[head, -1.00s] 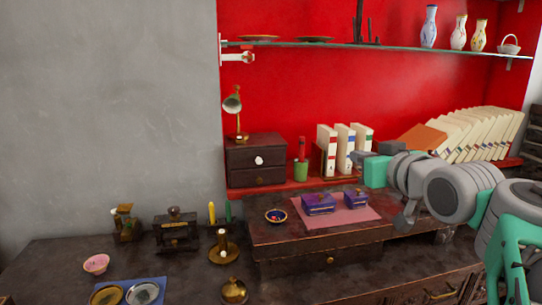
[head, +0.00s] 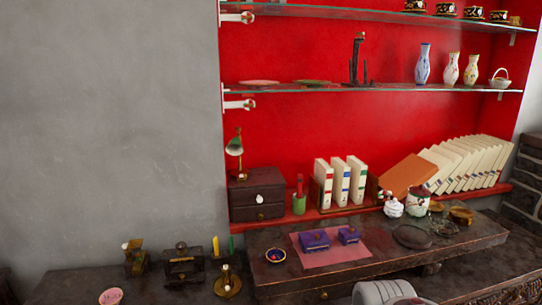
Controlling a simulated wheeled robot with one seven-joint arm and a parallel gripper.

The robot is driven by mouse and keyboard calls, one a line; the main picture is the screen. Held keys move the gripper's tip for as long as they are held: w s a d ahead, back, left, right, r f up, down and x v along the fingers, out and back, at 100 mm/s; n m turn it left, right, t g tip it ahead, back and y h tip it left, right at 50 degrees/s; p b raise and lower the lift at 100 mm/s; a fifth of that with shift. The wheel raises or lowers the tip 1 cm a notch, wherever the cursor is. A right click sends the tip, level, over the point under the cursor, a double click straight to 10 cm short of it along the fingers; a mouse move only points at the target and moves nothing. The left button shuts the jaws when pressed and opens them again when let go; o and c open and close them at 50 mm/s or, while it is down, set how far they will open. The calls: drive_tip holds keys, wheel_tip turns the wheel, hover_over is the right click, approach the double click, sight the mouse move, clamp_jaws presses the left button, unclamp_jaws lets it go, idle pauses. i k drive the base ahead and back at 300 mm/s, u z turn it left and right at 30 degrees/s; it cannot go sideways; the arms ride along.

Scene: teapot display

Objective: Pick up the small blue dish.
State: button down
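A small round dish with a blue inside and a light orange-brown rim (head: 275,255) sits on the raised dark wooden desk top (head: 262,273), left of a pink mat. Small coloured spots show inside it. Nothing covers the dish. My gripper is not in view; only a grey rounded link of my arm shows at the bottom edge, right of the dish and apart from it.
The pink mat (head: 318,259) bears two purple boxes (head: 314,240). A brass candle holder (head: 228,284) and a pink bowl (head: 111,297) stand lower left. A dark drawer box (head: 257,195) is behind the dish. Glass shelves (head: 370,88) hang above.

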sight(279, 254)
drive_tip(key=z, duration=0.2)
drive_tip(key=k, duration=0.4)
drive_tip(key=u, duration=1.35)
drive_tip(key=i, duration=1.05)
drive_tip(key=z, duration=0.2)
